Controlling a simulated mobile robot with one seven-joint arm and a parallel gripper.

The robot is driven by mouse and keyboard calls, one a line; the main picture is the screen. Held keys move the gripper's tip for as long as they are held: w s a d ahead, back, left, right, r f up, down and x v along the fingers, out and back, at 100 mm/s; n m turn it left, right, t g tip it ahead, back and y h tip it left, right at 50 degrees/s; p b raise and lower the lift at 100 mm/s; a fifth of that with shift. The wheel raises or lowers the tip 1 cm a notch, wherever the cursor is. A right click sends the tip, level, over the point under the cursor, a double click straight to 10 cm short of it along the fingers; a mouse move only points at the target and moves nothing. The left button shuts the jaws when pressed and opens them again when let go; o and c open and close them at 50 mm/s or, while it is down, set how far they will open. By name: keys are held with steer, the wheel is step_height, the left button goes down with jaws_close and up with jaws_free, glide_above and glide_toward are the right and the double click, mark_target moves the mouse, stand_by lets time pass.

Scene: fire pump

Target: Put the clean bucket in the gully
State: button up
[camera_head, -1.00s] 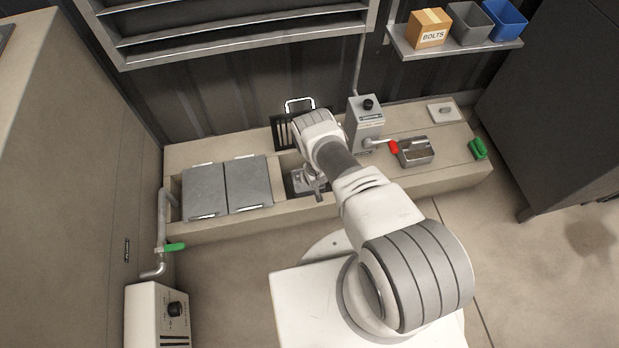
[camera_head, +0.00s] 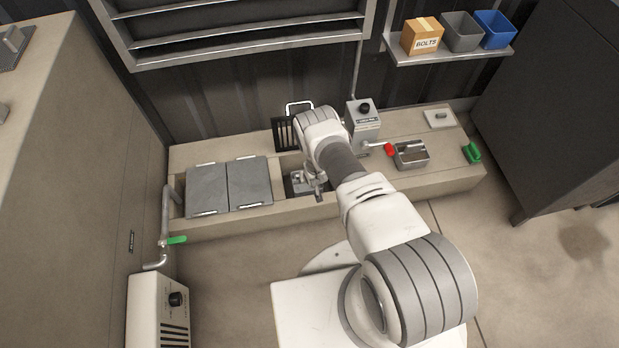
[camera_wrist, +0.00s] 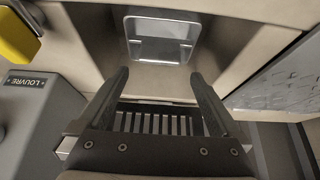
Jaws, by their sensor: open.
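A clean-looking silver metal bucket (camera_wrist: 160,40) sits in the open section of the gully (camera_wrist: 222,30), beside the grey covers. In the head view its metal (camera_head: 299,183) shows partly, below my wrist. My gripper (camera_wrist: 158,75) is open, with both fingers apart and nothing between them. In the wrist view the bucket lies just beyond the fingertips; I cannot tell the height gap. Another metal bucket (camera_head: 411,154), with brownish contents, stands on the bench to the right. In the head view my arm hides most of the gripper.
A black grille (camera_head: 283,132) with a pale handle stands behind the gully. A louvre control box (camera_head: 364,122) and red-ended lever (camera_head: 388,149) are right of my wrist. Two grey covers (camera_head: 206,188) lie left. A shelf (camera_head: 450,55) holds bins above.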

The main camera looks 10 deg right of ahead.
steer(key=w+r, duration=0.5)
steer(key=r, duration=0.8)
steer(key=w+r, duration=0.5)
steer(key=r, duration=0.8)
steer(key=s+d+r, duration=0.1)
steer(key=s+r, duration=0.1)
steer(key=r, duration=1)
steer(key=s+r, duration=0.2)
steer(key=r, duration=1)
steer(key=s+f+v, duration=0.1)
steer(key=s+v, duration=0.1)
steer(key=v, duration=1)
steer(key=s+f+v, duration=0.1)
steer(key=s+v, duration=0.1)
steer(key=v, duration=1)
steer(key=s+r, duration=0.3)
steer(key=s, duration=1.8)
steer(key=shift+s+d, duration=0.15)
steer(key=shift+s, duration=0.1)
